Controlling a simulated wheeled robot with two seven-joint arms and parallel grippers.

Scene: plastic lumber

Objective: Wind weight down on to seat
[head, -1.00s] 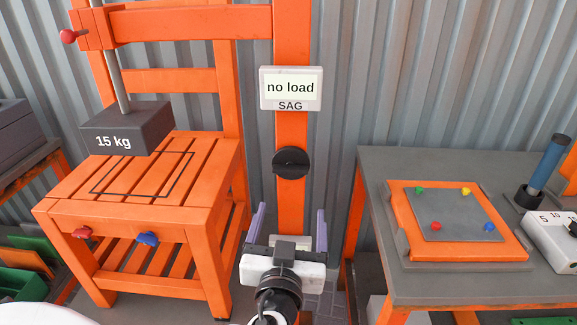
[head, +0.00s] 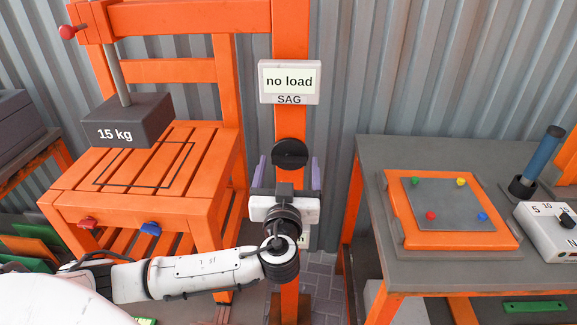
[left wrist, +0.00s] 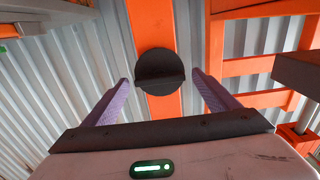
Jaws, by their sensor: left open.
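The dark weight marked "15 kg" (head: 130,118) hangs on a grey rod above the orange slatted seat (head: 75,200); a gap to the seat cannot be made out clearly. A black round knob (head: 290,154) sits on the orange post under a display (head: 290,80) reading "no load" and "SAG". My left gripper (head: 287,170) is open, its purple fingers just below and either side of the knob. In the left wrist view the knob (left wrist: 160,72) lies ahead between the open fingers (left wrist: 160,92), untouched. My right gripper is not in view.
A grey table (head: 375,165) at right holds an orange-framed panel (head: 410,240) with coloured pegs, a blue cylinder (head: 545,155) and a white dial box (head: 545,228). A red-knobbed lever (head: 68,32) is at upper left. A corrugated wall stands behind.

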